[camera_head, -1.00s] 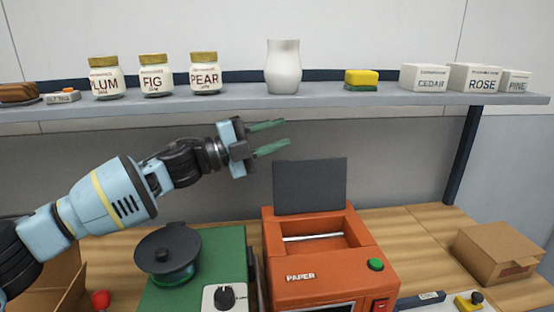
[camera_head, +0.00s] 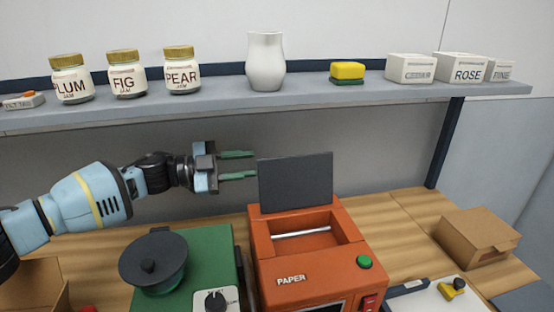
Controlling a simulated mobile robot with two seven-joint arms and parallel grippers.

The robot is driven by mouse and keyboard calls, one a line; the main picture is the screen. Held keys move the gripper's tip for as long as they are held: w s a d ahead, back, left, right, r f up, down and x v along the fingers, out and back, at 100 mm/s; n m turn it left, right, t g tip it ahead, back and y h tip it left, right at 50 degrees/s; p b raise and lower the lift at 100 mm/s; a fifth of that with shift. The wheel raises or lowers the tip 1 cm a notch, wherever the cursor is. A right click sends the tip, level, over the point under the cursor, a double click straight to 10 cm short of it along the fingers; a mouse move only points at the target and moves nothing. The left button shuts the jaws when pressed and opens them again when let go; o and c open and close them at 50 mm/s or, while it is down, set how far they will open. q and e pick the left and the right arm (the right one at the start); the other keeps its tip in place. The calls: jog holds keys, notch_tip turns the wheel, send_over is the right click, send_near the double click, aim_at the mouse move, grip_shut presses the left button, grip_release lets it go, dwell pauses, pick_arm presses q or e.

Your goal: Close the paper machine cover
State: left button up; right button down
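The orange paper machine (camera_head: 315,275) stands on the wooden table in the centre of the view. Its dark grey cover (camera_head: 296,182) is raised upright at the back, and the tray opening with a light metal bar shows in front of it. A green button sits on its top right. My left gripper (camera_head: 238,165) is to the left of the cover, near its upper left edge. Its two green fingers are apart with nothing between them and point right. I cannot tell whether a fingertip touches the cover. My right gripper is out of view.
A shelf (camera_head: 215,103) with jam jars, a white vase (camera_head: 266,62), a sponge and white boxes runs above. A green machine with a black lidded pot (camera_head: 153,262) stands left of the paper machine. A cardboard box (camera_head: 475,237) is at the right.

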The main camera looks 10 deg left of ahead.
aim_at(276, 159)
pick_arm(q)
jog(key=x, duration=0.7)
jog(key=shift+w+d+r, duration=0.1)
jog(key=shift+d, duration=0.25)
grip_shut()
jog(key=shift+r, duration=0.1)
